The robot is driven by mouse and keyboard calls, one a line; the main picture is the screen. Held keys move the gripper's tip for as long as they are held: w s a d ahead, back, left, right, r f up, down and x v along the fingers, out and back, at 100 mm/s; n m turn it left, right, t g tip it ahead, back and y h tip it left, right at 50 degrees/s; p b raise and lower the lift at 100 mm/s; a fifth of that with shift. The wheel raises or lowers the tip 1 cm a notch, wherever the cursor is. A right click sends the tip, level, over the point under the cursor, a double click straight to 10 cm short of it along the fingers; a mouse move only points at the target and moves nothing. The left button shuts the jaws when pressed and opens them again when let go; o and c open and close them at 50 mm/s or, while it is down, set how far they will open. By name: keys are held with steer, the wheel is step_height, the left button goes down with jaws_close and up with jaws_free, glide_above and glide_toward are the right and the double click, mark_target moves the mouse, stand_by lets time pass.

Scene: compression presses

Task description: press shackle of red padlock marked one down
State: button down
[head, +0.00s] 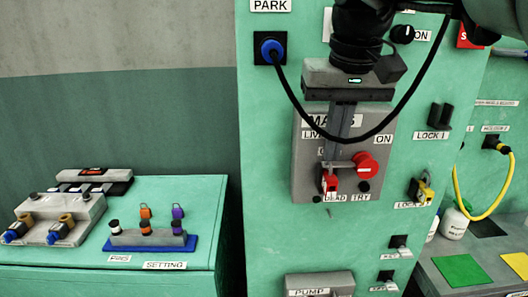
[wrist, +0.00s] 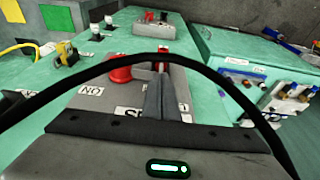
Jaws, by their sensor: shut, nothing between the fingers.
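A small red padlock (head: 330,183) hangs at the lower left of the grey switch panel (head: 305,170), above the DEAD label. Its mark is not readable, and its shackle is largely hidden by my fingers. My gripper (head: 333,160) is shut, with its fingers pointing down and the tips at or just above the padlock's top. I cannot tell whether they touch. In the wrist view, the shut fingers (wrist: 160,78) end against a red piece, the padlock (wrist: 162,64). A red rotary knob (head: 366,163) sits right of the fingers and also shows in the wrist view (wrist: 119,70).
A black cable (head: 300,107) loops from a blue plug (head: 271,48) across my gripper. A yellow padlock (head: 424,189) hangs at a lock station on the right. A bench (head: 190,200) with coloured pegs stands at lower left. A yellow hose (head: 490,205) hangs far right.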

stand_by(0.4)
steer(key=shift+s+p+v, duration=0.25)
steer(key=shift+p+v, duration=0.55)
steer(key=shift+v, duration=0.25)
steer(key=shift+s+p+v, duration=0.25)
steer(key=shift+p+v, duration=0.5)
steer(key=shift+v, duration=0.3)
steer(key=shift+f, duration=0.1)
steer(key=w+p+v, duration=0.2)
steer(key=v, duration=0.6)
steer(key=w+r+p+v, duration=0.1)
steer(key=w+p+v, duration=0.15)
steer(key=v, duration=0.55)
glide_above(333, 180)
steer(key=s, duration=0.4)
steer(key=s+f+t+p, duration=0.1)
steer(key=s+f+p, duration=0.1)
steer(key=f, duration=0.9)
steer(key=s+f+t+p, duration=0.1)
steer(key=s+f+p, duration=0.2)
steer(key=f, duration=0.8)
steer(key=shift+s+t+p, duration=0.35)
steer(key=shift+s+t, duration=0.05)
steer(key=shift+s, duration=0.6)
